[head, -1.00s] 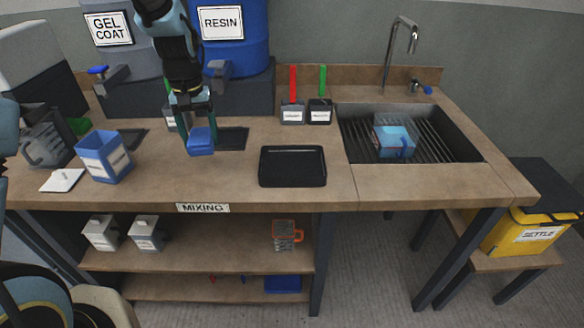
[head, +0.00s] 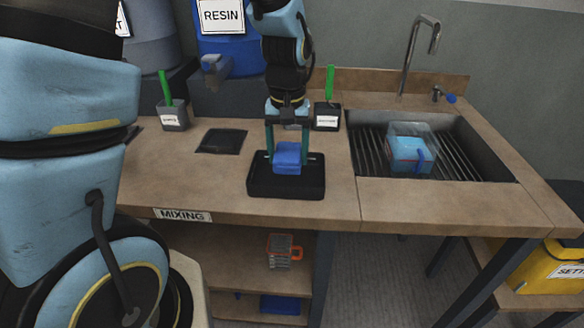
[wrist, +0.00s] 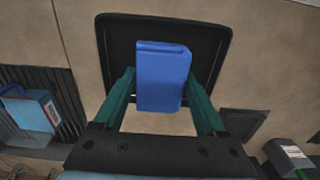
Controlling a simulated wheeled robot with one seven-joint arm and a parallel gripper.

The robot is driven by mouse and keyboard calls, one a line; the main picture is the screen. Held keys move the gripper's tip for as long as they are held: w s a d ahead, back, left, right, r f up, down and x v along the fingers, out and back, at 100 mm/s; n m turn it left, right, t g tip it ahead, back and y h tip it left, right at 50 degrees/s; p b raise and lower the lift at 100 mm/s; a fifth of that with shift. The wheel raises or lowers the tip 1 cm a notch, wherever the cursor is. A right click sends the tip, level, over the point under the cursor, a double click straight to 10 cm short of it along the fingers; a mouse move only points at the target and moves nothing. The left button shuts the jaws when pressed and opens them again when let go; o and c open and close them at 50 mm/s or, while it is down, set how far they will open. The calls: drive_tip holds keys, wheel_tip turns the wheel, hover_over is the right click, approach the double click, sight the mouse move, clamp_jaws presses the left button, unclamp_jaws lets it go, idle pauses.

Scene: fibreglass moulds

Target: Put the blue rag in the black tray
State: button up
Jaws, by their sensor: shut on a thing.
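The blue rag (head: 288,157) is a folded block held between the two green fingers of my gripper (head: 287,150). The black tray (head: 262,187) lies on the bench, left of the sink. In the head view the rag is over the tray and hides part of its middle and back. In the wrist view the rag (wrist: 162,78) is between my fingers, with the tray (wrist: 112,45) behind it. My gripper is shut on the rag. I cannot tell whether the rag's underside touches the tray.
The sink (head: 480,168) at the right holds a clear container with blue contents (head: 411,150). A green-handled grey pot (head: 173,115) and a dark pot (head: 327,116) stand at the back. A dark flat mat (head: 222,141) lies left of the tray. The front bench strip is clear.

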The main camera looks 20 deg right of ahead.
sight(287, 180)
drive_tip(key=shift+f+p, duration=0.35)
drive_tip(key=shift+f, duration=1.85)
drive_tip(key=shift+a+f, duration=0.1)
drive_tip(key=shift+f, duration=0.2)
drive_tip(key=o, duration=1.4)
drive_tip(key=shift+o, duration=0.7)
drive_tip(key=shift+r, duration=0.15)
wheel_tip(287, 180, up, 12)
drive_tip(key=shift+r+b, duration=0.15)
drive_tip(key=shift+b, duration=0.6)
drive_tip(key=a+f+n, duration=0.2)
drive_tip(key=a, duration=1)
drive_tip(key=w+a+f+n+t, duration=0.1)
drive_tip(key=a+f, duration=0.1)
drive_tip(key=a, duration=1.1)
drive_tip(key=shift+w+f+n, duration=0.15)
drive_tip(key=shift+w+n, duration=0.05)
drive_tip(key=shift+n, duration=0.2)
